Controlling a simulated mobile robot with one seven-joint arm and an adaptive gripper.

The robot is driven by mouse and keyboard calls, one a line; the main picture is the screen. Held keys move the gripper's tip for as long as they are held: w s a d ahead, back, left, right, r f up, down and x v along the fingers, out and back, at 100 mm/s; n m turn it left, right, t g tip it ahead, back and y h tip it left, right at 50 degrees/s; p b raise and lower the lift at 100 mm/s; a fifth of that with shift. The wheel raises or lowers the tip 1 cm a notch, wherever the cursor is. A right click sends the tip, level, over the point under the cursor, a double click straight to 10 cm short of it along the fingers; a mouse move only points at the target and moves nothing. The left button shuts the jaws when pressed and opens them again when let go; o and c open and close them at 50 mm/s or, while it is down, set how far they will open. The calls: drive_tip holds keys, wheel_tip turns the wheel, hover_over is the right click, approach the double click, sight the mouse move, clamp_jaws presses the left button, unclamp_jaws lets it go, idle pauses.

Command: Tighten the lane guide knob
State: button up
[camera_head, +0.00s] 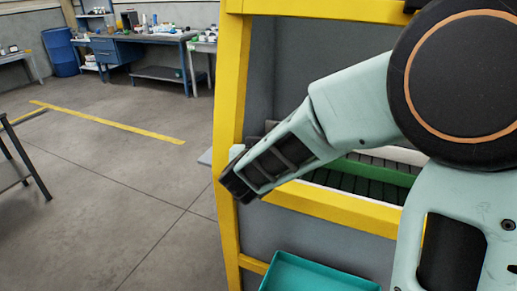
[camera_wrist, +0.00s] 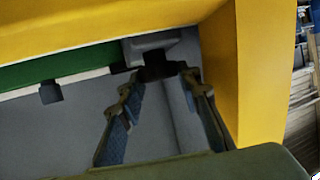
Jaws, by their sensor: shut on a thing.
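In the wrist view, the two fingers of my gripper (camera_wrist: 160,84) reach up on either side of a dark knob (camera_wrist: 156,65) below a grey block. My gripper is shut on this knob; the fingertips partly cover it. The green lane guide (camera_wrist: 65,66) runs to the left of the knob in the wrist view. In the head view, the guide (camera_head: 385,172) shows inside the machine, behind my arm. My gripper (camera_head: 239,186) is at the left post of the yellow frame, and the knob is hidden there.
The yellow machine frame (camera_head: 228,100) stands close around my gripper. A small dark fitting (camera_wrist: 50,92) hangs under the green guide. A teal bin (camera_head: 310,274) is below the opening.

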idle(0.3)
drive_tip(key=o, duration=1.2)
drive_tip(key=shift+c, duration=0.2)
drive_tip(key=shift+s, duration=0.1)
drive_tip(key=shift+s+a+r, duration=0.15)
drive_tip(key=shift+s+r, duration=0.15)
drive_tip(key=shift+s, duration=0.25)
drive_tip(key=shift+v, duration=3.2)
drive_tip(key=shift+s+r, duration=0.1)
drive_tip(key=shift+r, duration=0.1)
